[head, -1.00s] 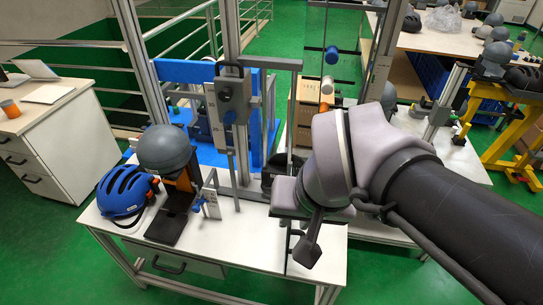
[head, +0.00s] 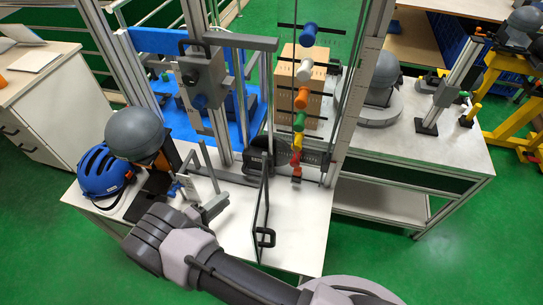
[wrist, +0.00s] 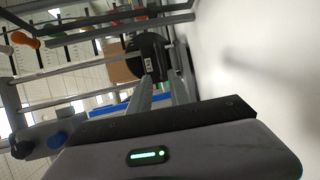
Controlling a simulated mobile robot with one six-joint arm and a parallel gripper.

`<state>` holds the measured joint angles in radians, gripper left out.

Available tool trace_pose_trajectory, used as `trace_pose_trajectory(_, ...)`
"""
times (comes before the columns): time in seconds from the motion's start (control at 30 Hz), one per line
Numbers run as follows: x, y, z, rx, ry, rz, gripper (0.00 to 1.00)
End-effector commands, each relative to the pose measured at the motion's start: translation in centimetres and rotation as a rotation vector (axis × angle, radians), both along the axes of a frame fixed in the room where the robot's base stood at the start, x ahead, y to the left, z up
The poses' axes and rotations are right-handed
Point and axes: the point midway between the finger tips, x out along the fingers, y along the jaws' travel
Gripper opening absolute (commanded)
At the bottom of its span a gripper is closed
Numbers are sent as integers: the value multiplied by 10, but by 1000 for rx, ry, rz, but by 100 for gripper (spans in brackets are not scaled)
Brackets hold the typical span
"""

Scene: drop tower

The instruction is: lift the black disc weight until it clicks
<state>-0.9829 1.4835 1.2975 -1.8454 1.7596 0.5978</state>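The black disc weight (head: 258,148) sits low inside the tower frame, at the foot of the uprights in the head view. It also shows in the wrist view (wrist: 141,50), beyond the fingers, with a small pale label on a dark block at its side. My gripper (head: 214,208) is low over the white table, in front and left of the weight. In the wrist view its two grey fingers (wrist: 164,88) stand apart and point towards the weight. No contact shows and nothing is between them.
A clear door (head: 262,215) with a dark edge and handle stands open right of my gripper. A blue helmet (head: 102,172) and a grey headform (head: 136,133) are at left. A grey release block (head: 204,77) hangs above. Coloured knobs (head: 300,98) line a cord at right.

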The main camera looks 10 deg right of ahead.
Motion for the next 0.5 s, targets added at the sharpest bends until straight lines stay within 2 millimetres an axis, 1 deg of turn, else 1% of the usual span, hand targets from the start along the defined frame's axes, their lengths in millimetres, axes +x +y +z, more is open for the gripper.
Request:
trace_pose_trajectory(0.07,0,2,-4,-5,-7,16,23)
trace_pose_trajectory(0.17,10,-9,-8,-8,-6,14,23)
trace_pose_trajectory(0.5,73,-75,-28,-7,-5,11,23)
